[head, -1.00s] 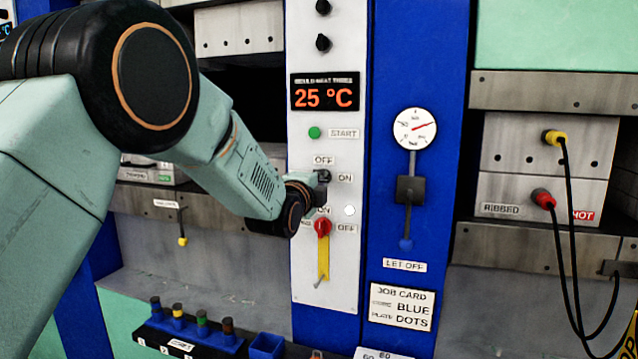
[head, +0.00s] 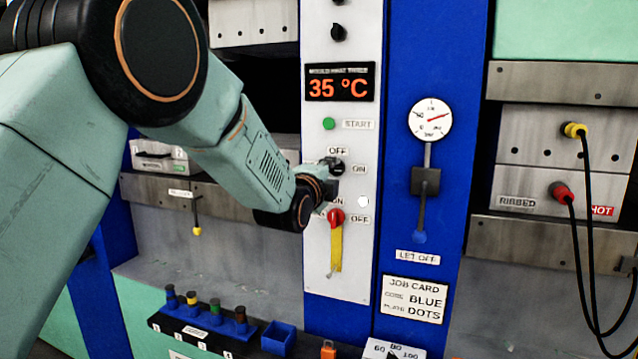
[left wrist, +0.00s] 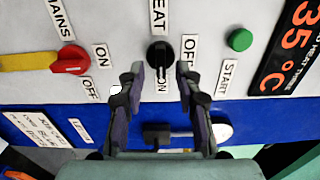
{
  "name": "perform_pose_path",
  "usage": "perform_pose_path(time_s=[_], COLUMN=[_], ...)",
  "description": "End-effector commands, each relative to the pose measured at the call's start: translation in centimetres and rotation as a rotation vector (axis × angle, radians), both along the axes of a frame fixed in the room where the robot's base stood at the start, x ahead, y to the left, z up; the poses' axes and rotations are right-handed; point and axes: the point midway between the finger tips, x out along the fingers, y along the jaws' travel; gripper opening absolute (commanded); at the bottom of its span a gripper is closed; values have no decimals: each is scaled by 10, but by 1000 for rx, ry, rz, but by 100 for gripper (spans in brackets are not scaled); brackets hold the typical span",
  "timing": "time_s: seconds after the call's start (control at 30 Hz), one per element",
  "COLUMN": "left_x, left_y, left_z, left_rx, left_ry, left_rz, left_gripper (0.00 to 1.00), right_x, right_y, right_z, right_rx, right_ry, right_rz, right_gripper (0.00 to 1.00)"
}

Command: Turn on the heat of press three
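The black HEAT knob (head: 337,166) sits on the white panel between OFF and ON labels. In the left wrist view the HEAT knob (left wrist: 160,53) has its pale pointer line toward ON. My left gripper (left wrist: 162,72) is open, with one finger on each side of the knob's lower part; I cannot tell if they touch it. In the head view my left gripper (head: 326,187) is at the knob, its fingers mostly hidden by the wrist. The orange display (head: 340,84) reads 35 °C and is labelled for heat three. My right gripper is not in view.
Close below the knob is the red MAINS switch (head: 335,217) with a yellow strip under it. The green START button (head: 328,124) is above. Cables hang farther right.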

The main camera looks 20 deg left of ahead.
Motion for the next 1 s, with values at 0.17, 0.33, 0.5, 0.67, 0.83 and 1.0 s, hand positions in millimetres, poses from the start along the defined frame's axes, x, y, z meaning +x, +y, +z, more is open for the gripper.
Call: perform_pose_path(time_s=[0.17, 0.33, 0.5, 0.67, 0.83, 1.0], left_x=[-27, -54, -79, -96, -103, -103], left_y=[1, 2, 3, 3, 4, 4], left_z=[1, 1, 1, 0, 0, 0], left_rx=[-1, -1, -1, 0, 0, 0], left_ry=[0, 1, 0, 0, 1, 0], left_rz=[1, 1, 0, 0, 0, 0], left_gripper=[34, 34, 34, 34, 34, 34], right_x=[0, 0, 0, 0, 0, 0], right_y=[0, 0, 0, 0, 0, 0], right_z=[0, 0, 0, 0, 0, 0], right_rx=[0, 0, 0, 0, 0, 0], right_ry=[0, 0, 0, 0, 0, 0], right_rz=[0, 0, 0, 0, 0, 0], right_gripper=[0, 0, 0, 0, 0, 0])
